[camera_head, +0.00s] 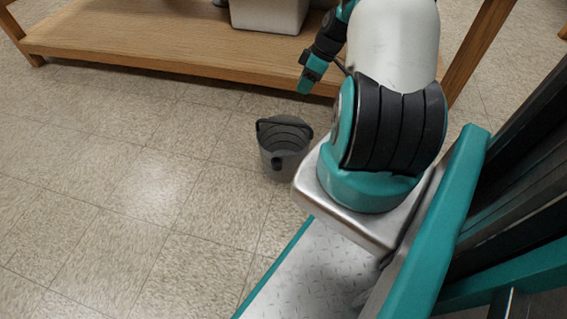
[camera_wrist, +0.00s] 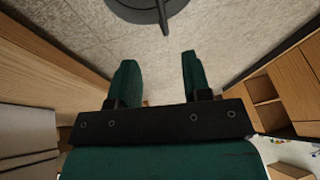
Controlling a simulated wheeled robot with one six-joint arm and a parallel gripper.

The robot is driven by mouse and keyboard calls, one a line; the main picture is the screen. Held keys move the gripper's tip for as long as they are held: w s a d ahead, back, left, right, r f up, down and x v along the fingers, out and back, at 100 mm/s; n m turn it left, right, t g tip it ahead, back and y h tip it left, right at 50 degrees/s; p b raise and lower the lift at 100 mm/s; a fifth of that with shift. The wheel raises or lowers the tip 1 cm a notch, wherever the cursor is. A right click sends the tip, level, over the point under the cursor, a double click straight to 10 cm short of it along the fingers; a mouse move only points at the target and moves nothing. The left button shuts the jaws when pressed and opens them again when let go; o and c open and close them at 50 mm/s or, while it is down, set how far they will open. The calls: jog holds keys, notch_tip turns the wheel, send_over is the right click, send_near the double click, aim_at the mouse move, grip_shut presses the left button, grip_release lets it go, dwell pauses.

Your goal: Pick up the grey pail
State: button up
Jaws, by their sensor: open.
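The grey pail (camera_head: 284,146) stands upright on the tiled floor in the head view, just left of my arm's base. Its dark handle lies across the rim, and its inside looks empty. In the wrist view, part of a dark round thing (camera_wrist: 146,8), which looks like the pail, is cut off by the top edge. My gripper (camera_wrist: 158,62) is open, with nothing between its two green fingers. In the head view my gripper (camera_head: 308,82) hangs above and beyond the pail, by the wooden shelf's edge, apart from the pail.
A low wooden shelf (camera_head: 160,38) runs along the back, with a pale bin (camera_head: 268,14) on it. The tiled floor (camera_head: 110,190) left of the pail is clear. In the wrist view, wooden compartments (camera_wrist: 265,88) stand at the right.

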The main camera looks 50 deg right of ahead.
jog(key=s+b+x, duration=0.1)
jog(key=b+x, duration=0.9)
jog(key=x, duration=0.7)
jog(key=shift+f+b, duration=0.4)
jog(key=shift+f, duration=0.1)
jog(key=shift+a, duration=0.1)
grip_shut()
